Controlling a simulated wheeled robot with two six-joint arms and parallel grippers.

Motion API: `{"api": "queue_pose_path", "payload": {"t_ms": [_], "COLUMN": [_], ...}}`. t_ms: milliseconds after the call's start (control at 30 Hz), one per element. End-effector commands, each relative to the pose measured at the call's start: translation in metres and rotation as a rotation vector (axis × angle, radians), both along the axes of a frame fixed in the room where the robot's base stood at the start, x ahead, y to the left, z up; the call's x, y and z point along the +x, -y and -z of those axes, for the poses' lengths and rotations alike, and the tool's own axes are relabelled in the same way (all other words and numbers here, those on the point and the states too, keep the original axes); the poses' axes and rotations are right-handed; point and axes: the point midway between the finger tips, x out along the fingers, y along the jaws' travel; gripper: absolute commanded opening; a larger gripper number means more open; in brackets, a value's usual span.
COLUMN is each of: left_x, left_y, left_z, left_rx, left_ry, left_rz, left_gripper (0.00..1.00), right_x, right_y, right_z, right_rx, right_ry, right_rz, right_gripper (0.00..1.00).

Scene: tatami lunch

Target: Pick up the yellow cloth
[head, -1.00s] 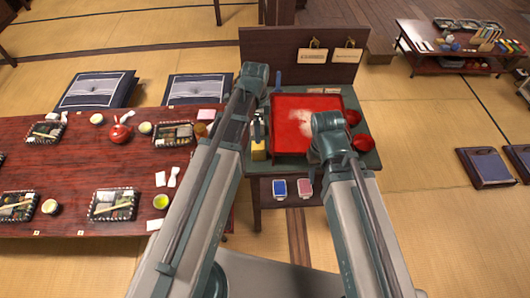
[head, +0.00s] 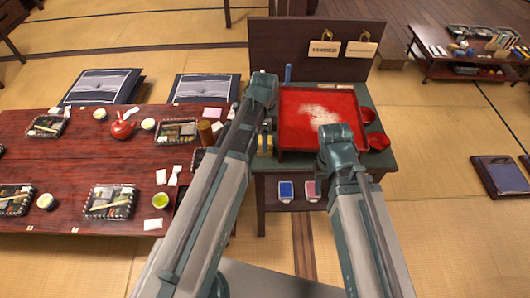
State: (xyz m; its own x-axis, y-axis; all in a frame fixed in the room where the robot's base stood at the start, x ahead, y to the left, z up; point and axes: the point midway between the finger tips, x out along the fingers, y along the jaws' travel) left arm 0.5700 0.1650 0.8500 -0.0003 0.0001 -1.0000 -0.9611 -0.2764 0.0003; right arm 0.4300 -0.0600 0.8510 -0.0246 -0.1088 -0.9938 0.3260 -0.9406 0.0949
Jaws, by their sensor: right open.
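A small yellow patch (head: 265,144), which may be the yellow cloth, shows at the left edge of the green-topped stand (head: 369,95). My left arm covers part of it, so its shape is unclear. My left gripper (head: 266,127) is close to that patch; its fingers are mostly hidden, and I cannot tell if it touches. My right gripper (head: 338,146) is open over the front right part of the red tray (head: 296,104), with nothing visible in it.
Two red bowls (head: 376,140) stand right of the tray. A blue upright item (head: 288,73) stands behind it. The long low table (head: 70,163) on the left holds meal trays, cups and a red teapot (head: 122,128). Open tatami lies on the right.

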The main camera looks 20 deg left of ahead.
Motion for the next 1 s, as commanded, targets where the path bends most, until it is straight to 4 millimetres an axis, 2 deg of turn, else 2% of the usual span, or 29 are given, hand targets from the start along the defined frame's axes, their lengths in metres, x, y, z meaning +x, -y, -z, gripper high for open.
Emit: {"api": "queue_pose_path", "payload": {"t_ms": [267,667,967,1000], "left_x": [0.001,0.004,0.003,0.003], "left_y": [0.0,0.001,0.001,0.001], "left_z": [0.007,0.052,0.051,0.051], "left_rx": [0.0,0.0,0.0,0.0], "left_ry": [0.0,0.0,0.0,0.0], "left_rz": [0.0,0.0,0.0,0.0], "left_gripper": [0.88,0.88,0.88,0.8], "right_x": [0.0,0.0,0.0,0.0], "right_y": [0.0,0.0,0.0,0.0], "right_z": [0.007,0.052,0.051,0.051], "right_rx": [0.0,0.0,0.0,0.0], "right_ry": [0.0,0.0,0.0,0.0], "right_rz": [0.0,0.0,0.0,0.0], "right_gripper": [0.5,0.5,0.5,0.5]}}
